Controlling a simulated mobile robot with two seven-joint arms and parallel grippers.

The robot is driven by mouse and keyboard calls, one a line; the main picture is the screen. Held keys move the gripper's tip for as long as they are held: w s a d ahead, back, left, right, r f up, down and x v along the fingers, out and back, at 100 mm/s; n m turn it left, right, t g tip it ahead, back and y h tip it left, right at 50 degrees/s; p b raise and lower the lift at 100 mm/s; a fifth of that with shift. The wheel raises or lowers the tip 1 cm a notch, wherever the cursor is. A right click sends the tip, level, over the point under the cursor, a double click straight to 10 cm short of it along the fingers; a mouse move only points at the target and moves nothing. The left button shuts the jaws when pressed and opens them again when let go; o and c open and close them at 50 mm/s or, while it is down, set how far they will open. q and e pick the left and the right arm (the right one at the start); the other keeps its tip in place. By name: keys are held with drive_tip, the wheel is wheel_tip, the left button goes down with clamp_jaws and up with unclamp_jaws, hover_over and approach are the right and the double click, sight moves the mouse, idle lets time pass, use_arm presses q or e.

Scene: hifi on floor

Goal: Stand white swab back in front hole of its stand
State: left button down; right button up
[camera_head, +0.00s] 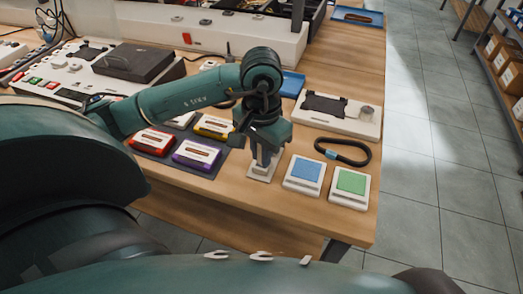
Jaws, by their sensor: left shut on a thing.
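The pale stand (261,177) sits on the wooden table near its front edge, left of the blue-topped pad. My left gripper (264,161) points down directly over the stand. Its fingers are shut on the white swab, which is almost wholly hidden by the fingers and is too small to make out. The stand's holes are covered by the gripper, so I cannot tell whether the swab is in the front hole. My right gripper is not in view.
A blue-topped pad (305,171) and a green-topped pad (350,184) lie right of the stand. A black strap loop (343,151) and a white device (339,114) lie behind them. Several coloured cases, including a purple one (197,153), sit on a dark mat to the left.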

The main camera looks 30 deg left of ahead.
use_arm(q)
drive_tip(key=shift+f, duration=0.2)
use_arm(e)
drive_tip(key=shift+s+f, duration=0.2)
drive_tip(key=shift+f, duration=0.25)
use_arm(q)
drive_tip(key=c, duration=1.3)
unclamp_jaws()
drive_tip(key=shift+r, duration=0.8)
wheel_tip(320, 180, up, 12)
drive_tip(key=shift+f+p, duration=0.2)
drive_tip(key=shift+p, duration=0.35)
wheel_tip(320, 180, up, 6)
drive_tip(key=p, duration=0.4)
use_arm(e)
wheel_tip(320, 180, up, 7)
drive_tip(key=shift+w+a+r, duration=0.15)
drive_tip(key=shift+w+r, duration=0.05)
